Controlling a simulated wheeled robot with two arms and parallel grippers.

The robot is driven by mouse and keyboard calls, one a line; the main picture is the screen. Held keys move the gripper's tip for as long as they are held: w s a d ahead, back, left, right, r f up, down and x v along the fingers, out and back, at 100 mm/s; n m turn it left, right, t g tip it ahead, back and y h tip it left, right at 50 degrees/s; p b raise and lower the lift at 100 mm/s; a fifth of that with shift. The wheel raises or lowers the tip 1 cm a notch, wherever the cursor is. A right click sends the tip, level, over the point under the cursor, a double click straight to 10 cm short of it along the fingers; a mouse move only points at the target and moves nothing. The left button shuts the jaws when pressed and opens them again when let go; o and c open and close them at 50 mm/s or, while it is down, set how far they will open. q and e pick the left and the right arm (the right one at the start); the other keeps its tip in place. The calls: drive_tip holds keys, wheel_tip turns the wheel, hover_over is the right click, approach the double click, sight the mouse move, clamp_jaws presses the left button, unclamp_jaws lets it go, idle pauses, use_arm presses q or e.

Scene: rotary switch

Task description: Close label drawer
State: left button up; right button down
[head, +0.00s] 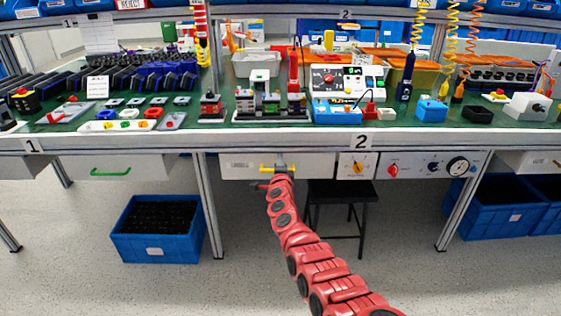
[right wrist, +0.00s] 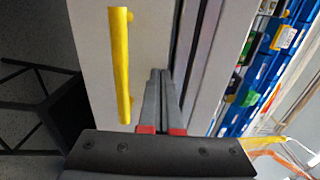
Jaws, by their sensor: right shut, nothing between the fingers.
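The drawer (head: 240,165) with the yellow handle (head: 267,168) and a small white label is under the middle of the bench, left of the "2" plate. Its front looks about in line with the bench front; any small gap cannot be told. My right gripper (head: 280,170) is at the handle in the head view, small and partly hidden by my red arm. In the right wrist view the two grey fingers (right wrist: 160,74) are shut and empty, pointing at the pale drawer front (right wrist: 90,50), beside the yellow handle (right wrist: 121,65) and not around it. Contact cannot be told. My left gripper is out of view.
Right of the drawer are a yellow-knob panel (head: 356,166) and a panel with knobs and a gauge (head: 430,166). A drawer with a green handle (head: 110,171) is at left. A black stool (head: 343,190) and a blue crate (head: 157,230) stand below.

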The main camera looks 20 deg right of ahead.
drive_tip(key=shift+w+d+r, duration=0.1)
drive_tip(key=shift+d+r, duration=0.15)
drive_tip(key=shift+r, duration=0.45)
drive_tip(key=shift+a+p, duration=0.1)
drive_tip(key=shift+p, duration=0.55)
drive_tip(key=f+p+v, duration=0.1)
drive_tip(key=p+v, duration=0.7)
drive_tip(key=v, duration=0.9)
drive_tip(key=shift+s+a+p, duration=0.2)
drive_tip(key=shift+s+p, duration=0.15)
drive_tip(key=shift+p, duration=0.05)
